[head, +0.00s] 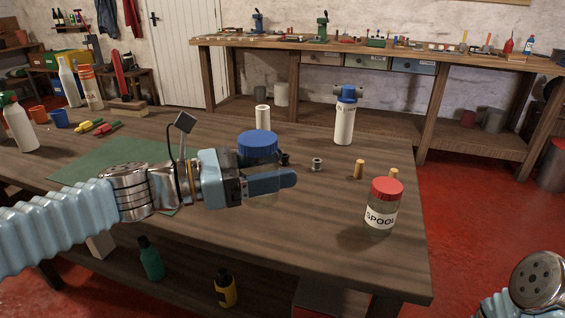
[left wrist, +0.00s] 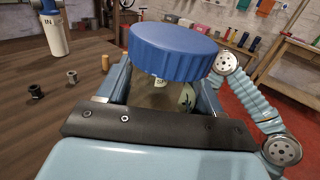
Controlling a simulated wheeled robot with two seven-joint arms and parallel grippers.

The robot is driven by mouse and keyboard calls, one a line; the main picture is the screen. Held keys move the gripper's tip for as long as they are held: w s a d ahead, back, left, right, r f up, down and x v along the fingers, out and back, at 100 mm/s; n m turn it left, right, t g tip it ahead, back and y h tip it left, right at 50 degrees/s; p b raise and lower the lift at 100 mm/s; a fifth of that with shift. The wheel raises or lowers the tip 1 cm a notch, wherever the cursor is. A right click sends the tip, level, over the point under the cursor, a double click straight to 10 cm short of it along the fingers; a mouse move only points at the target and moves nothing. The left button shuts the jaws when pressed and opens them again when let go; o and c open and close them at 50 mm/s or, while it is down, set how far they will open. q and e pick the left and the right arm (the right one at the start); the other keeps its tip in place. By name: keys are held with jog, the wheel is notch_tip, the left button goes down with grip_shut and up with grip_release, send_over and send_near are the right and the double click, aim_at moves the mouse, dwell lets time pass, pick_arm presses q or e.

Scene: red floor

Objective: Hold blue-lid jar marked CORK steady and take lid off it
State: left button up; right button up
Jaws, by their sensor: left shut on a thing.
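The blue-lid jar stands on the wooden table, with its ribbed blue lid (head: 257,144) on top. My left gripper (head: 268,184) comes from the left and is shut around the jar's glass body, below the lid. In the left wrist view the blue lid (left wrist: 172,50) rises above the fingers, and the clear glass jar (left wrist: 160,97) sits between them. Its label is mostly hidden, so I cannot read CORK. My right gripper is out of view; only part of my right arm shows at the lower right.
A red-lid jar marked SPOOL (head: 382,207) stands to the right. Two wooden pegs (head: 359,169), a metal nut (head: 317,164) and a blue-topped white bottle (head: 344,118) are behind. A green mat (head: 110,165) lies left. The table's front right is clear.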

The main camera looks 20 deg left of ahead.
aim_at(259, 170)
pick_arm(q)
jog(key=shift+s+r, duration=0.2)
jog(key=shift+s, duration=0.3)
jog(key=shift+s+r, duration=0.2)
jog(key=shift+s, duration=0.25)
jog(key=o, duration=0.6)
jog(key=c, duration=0.9)
jog(key=shift+c, duration=0.3)
